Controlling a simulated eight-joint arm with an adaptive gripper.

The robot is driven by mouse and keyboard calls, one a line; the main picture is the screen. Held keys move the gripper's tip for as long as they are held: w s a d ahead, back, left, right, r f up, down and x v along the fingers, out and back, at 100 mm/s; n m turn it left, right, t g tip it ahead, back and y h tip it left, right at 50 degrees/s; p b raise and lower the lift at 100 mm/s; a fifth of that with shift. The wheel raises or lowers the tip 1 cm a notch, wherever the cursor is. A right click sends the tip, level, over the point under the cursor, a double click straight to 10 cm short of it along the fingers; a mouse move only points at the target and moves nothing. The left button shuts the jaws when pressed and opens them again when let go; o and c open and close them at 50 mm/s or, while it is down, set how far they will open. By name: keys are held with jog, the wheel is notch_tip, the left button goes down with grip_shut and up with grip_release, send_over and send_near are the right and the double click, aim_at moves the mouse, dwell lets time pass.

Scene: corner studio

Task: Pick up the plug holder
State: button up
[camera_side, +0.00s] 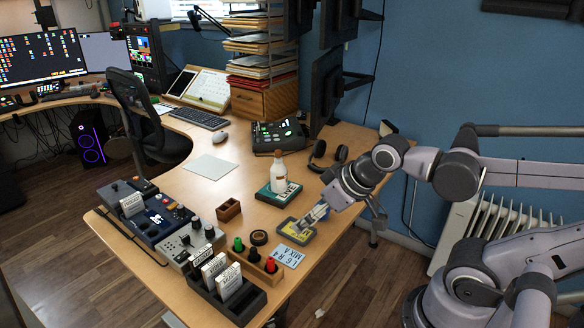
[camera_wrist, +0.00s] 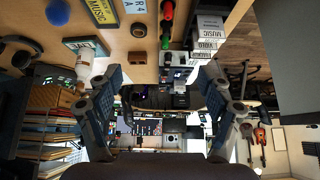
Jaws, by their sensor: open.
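The plug holder (camera_side: 252,268) is a small wooden block with green, black and red plugs standing in it, near the front edge of the desk. In the wrist view its plugs (camera_wrist: 167,25) show at the top, just right of centre.
A blue-grey plate (camera_side: 290,256) lies right of the holder, and a black tape roll (camera_side: 259,238) behind it. A black rack of white boxes (camera_side: 228,295) stands in front. A bottle (camera_side: 278,172) stands on a green book. A small wooden box (camera_side: 228,209) is farther back.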

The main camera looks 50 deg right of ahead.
jog(key=o, duration=0.4)
jog(key=shift+o, duration=0.2)
